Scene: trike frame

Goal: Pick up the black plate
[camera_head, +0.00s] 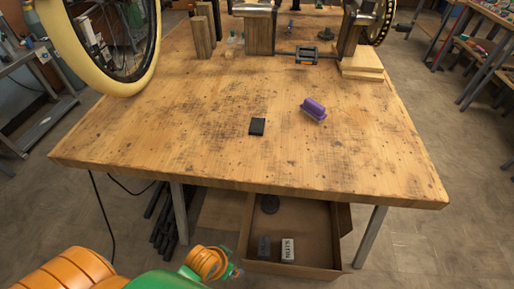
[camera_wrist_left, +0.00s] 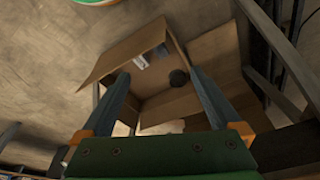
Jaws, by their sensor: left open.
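The box (camera_head: 322,238) also holds a white labelled carton (camera_head: 288,250). A wheel (camera_head: 110,40) and frame supports (camera_head: 260,30) stand at the back. The table's front is mostly clear.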

